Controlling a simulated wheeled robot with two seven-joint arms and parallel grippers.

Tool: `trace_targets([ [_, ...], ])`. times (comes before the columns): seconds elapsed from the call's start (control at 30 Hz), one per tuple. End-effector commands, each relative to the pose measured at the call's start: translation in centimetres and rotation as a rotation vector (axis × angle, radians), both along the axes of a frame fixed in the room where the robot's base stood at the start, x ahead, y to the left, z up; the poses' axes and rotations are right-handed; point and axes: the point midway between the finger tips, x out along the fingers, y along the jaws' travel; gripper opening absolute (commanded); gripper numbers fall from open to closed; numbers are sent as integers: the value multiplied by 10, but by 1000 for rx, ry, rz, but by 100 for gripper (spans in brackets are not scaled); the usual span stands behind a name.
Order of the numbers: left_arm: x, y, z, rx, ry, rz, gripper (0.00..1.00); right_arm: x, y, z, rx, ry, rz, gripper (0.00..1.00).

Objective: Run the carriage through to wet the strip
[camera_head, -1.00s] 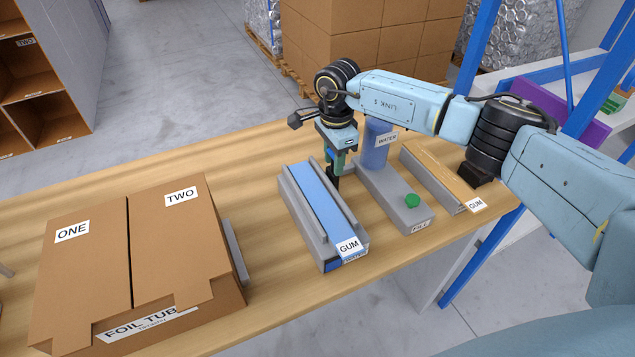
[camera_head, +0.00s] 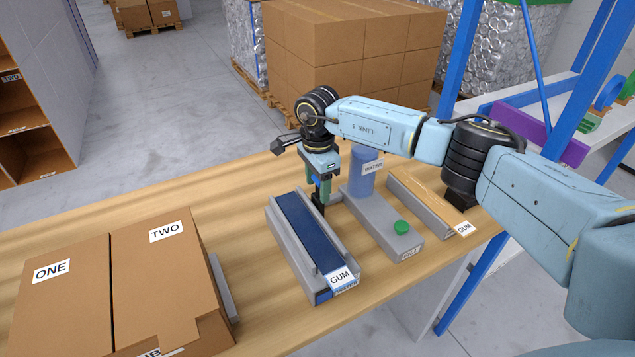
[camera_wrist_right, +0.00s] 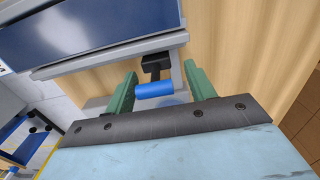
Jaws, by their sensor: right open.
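The grey tray labelled GUM and WATER (camera_head: 348,262) lies on the table, holding a long strip (camera_head: 308,230). The strip is dark blue and also shows at the top of the right wrist view (camera_wrist_right: 90,32). My right gripper (camera_head: 321,196) points down beside the tray's right wall, toward its far end. In the right wrist view its green fingers are open, with a blue cylindrical handle (camera_wrist_right: 155,89) on a black block (camera_wrist_right: 156,66) between them. I take this as the carriage's handle. Whether a finger touches it, I cannot tell. My left gripper is out of view.
A grey base labelled FILL with a green button (camera_head: 401,227) and a blue WATER cylinder (camera_head: 362,172) stands right of the tray. A second GUM-labelled tray (camera_head: 432,212) lies farther right. A cardboard box marked ONE and TWO (camera_head: 120,290) is at left.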

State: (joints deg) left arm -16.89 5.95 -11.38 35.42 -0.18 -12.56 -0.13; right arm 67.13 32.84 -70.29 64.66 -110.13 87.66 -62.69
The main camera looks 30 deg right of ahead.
Motion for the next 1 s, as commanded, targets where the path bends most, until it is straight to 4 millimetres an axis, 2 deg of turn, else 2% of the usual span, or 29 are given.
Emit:
trace_targets([
  [0.17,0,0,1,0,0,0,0,0,0,16,0,-1,1,55],
  [0.6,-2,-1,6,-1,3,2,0,0,0,109,0,-4,0,55],
  [0.8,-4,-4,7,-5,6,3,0,0,0,130,0,-2,-1,55],
  [1.0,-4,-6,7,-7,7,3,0,0,0,135,1,-2,-1,55],
])
